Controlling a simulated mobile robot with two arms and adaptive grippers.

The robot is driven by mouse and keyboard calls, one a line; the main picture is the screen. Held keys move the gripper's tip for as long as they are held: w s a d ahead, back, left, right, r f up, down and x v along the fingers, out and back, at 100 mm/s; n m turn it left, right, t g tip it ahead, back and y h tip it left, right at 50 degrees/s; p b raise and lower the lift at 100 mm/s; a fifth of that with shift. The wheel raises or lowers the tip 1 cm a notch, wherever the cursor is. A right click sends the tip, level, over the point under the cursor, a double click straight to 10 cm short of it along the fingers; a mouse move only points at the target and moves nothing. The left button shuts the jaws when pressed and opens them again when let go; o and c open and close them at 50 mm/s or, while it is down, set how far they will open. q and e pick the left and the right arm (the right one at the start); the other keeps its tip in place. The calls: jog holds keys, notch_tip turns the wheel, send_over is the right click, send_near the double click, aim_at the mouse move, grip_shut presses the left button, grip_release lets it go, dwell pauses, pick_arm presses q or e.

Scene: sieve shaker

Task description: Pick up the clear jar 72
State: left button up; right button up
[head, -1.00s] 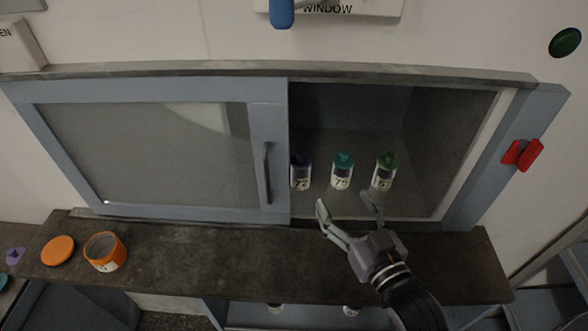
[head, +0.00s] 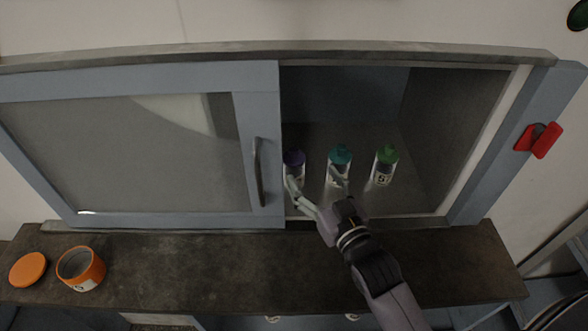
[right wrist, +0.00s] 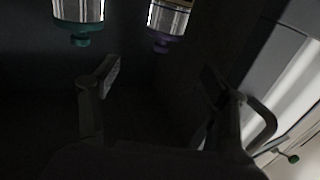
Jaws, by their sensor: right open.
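A clear jar with a purple lid (head: 293,160) stands at the left of the cabinet opening, close to the sliding door's edge. My gripper partly covers it and its number cannot be read now; the earlier head frame suggests a 7x number, perhaps 72. In the right wrist view the purple-lidded jar (right wrist: 170,18) appears upside down, beyond the gap between the fingers. My right gripper (head: 315,184) is open and empty, in front of the purple- and teal-lidded jars. Its fingers (right wrist: 160,82) also show in the right wrist view. My left gripper is not in view.
A teal-lidded jar (head: 340,157) stands close to the right, then a green-lidded jar (head: 386,160). The sliding door (head: 258,110) with its handle bounds the left side. An open orange jar (head: 82,270) and orange lid (head: 28,269) lie on the ledge (head: 190,265).

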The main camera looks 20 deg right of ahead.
aim_at(295, 156)
jog(key=w, duration=0.3)
jog(key=w+p, duration=0.1)
jog(key=w, duration=0.1)
jog(key=shift+w+a, duration=0.1)
jog(key=shift+a, duration=0.2)
jog(key=shift+w+a+p, duration=0.1)
jog(key=shift+w+p, duration=0.2)
jog(key=shift+w, duration=0.2)
jog(key=w, duration=0.2)
jog(key=w+p, duration=0.1)
jog(key=shift+w+a+f, duration=0.2)
jog(key=shift+a, duration=0.1)
jog(key=shift+w+f, duration=0.15)
jog(key=shift+w, duration=0.3)
jog(key=shift+s, duration=0.1)
jog(key=shift+c, duration=0.5)
grip_shut()
